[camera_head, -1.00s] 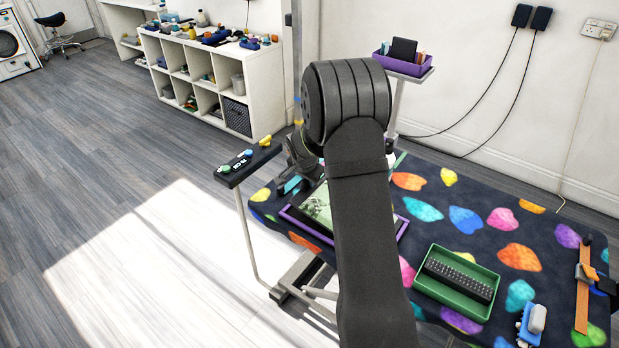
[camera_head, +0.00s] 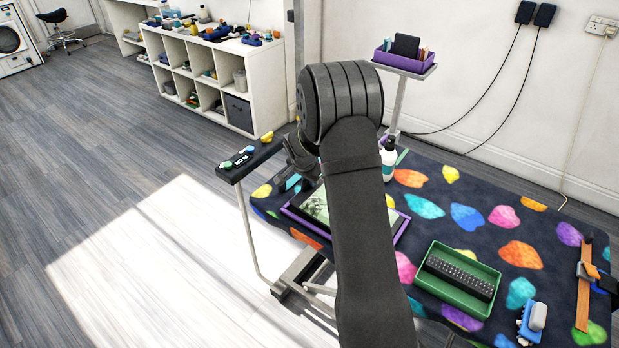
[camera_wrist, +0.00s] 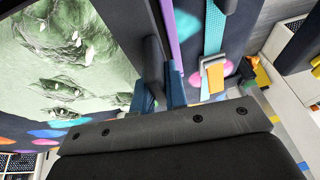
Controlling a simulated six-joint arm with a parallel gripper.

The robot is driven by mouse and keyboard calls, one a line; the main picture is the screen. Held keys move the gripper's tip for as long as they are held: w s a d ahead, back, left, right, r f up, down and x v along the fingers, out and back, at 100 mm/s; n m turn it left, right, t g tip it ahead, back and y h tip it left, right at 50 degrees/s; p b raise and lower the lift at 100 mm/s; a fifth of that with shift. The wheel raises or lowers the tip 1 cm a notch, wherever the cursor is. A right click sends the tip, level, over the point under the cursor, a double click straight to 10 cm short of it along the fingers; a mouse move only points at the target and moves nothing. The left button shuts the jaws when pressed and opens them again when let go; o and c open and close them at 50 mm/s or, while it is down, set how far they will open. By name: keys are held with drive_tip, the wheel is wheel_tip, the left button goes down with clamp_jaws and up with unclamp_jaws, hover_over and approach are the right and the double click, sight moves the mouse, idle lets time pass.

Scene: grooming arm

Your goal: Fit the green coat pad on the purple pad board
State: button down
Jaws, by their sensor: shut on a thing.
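The green coat pad (camera_head: 315,206), a fur-like picture with a dark border, is over the purple pad board (camera_head: 400,232) on the table's left side. My arm hides their middle in the head view. In the wrist view the pad (camera_wrist: 60,60) fills the upper left, and a purple edge of the board (camera_wrist: 168,30) shows to its right. My gripper (camera_wrist: 160,90) has its blue fingertips closed around a dark post at the pad's border. I cannot tell whether the pad touches the board or sits flush in it.
A white bottle (camera_head: 389,160) stands just right of my arm. A green tray (camera_head: 457,307) with a dark ridged block and a blue brush (camera_head: 532,322) lie further right. A narrow side shelf (camera_head: 250,160) with small items is at left. The patterned table (camera_head: 470,245) has free room beyond the tray.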

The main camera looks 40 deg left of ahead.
drive_tip(key=shift+a+f+h, duration=0.25)
drive_tip(key=shift+f+h, duration=0.15)
drive_tip(key=shift+f, duration=0.85)
drive_tip(key=shift+a+f, duration=0.1)
drive_tip(key=shift+f, duration=0.15)
drive_tip(key=c, duration=1.4)
unclamp_jaws()
drive_tip(key=shift+o, duration=0.2)
drive_tip(key=v, duration=1.7)
drive_tip(key=shift+a+r, duration=0.2)
drive_tip(key=shift+f, duration=0.1)
drive_tip(key=x, duration=1.7)
drive_tip(key=shift+d+f, duration=0.1)
drive_tip(key=shift+d, duration=0.1)
